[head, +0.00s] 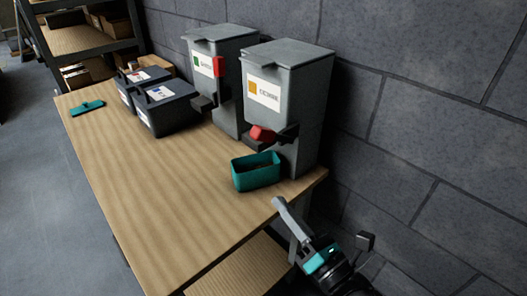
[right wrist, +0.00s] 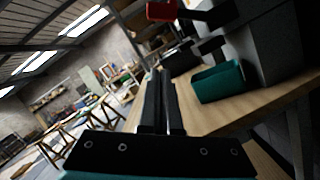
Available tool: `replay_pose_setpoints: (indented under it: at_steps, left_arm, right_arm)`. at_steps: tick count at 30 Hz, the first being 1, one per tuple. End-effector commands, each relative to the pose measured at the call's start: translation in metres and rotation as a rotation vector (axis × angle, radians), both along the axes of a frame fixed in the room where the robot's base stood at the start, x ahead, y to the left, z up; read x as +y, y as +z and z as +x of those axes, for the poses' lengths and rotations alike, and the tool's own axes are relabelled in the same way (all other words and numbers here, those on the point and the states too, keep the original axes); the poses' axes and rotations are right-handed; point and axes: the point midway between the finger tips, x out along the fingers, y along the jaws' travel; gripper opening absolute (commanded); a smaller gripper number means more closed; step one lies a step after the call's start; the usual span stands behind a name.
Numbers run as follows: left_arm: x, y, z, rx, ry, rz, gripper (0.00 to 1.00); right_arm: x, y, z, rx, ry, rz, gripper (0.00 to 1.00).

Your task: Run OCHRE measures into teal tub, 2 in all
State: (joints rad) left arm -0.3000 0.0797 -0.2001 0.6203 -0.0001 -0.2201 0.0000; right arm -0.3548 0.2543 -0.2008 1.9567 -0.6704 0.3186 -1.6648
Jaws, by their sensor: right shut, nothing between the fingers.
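The ochre dispenser (head: 290,90) is a grey hopper with an ochre square on its label, at the table's right end by the wall. Its red lever (head: 262,133) sticks out low at the front; a red lever (right wrist: 161,10) also shows in the right wrist view. The teal tub (head: 256,178) stands on the table below the spout, also seen in the right wrist view (right wrist: 218,84). Its inside is dark and I cannot tell its contents. My right gripper (head: 279,203) is shut and empty, apart from the tub, near the table's right end. My left gripper is out of view.
A second grey dispenser (head: 226,107) with a green label square and raised red lever stands beside the first. Two dark lidded bins (head: 167,110) and a flat teal item (head: 87,107) are farther left. The table's front (head: 170,200) is clear. A block wall (head: 430,90) stands behind.

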Motion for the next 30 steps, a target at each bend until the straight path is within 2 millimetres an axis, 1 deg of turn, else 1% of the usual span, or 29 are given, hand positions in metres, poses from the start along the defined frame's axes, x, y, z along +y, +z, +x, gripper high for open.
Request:
replay_pose_setpoints:
  at_steps: [3,11,16,20,30]
  left_arm:
    - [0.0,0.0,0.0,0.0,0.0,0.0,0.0]
    - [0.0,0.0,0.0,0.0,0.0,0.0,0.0]
    - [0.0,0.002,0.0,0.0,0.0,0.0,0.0]
    - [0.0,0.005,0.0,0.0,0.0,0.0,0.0]
    - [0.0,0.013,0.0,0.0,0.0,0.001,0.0]
  right_arm:
    - [0.001,0.005,-0.001,-0.019,0.003,-0.013,0.0]
    - [0.001,0.004,-0.001,-0.016,0.002,-0.011,0.0]
    - [0.005,0.006,0.007,-0.016,0.001,-0.009,0.0]
    - [0.013,0.01,0.021,-0.017,0.002,-0.01,0.0]
    - [0.04,0.022,0.068,-0.016,0.001,-0.009,0.0]
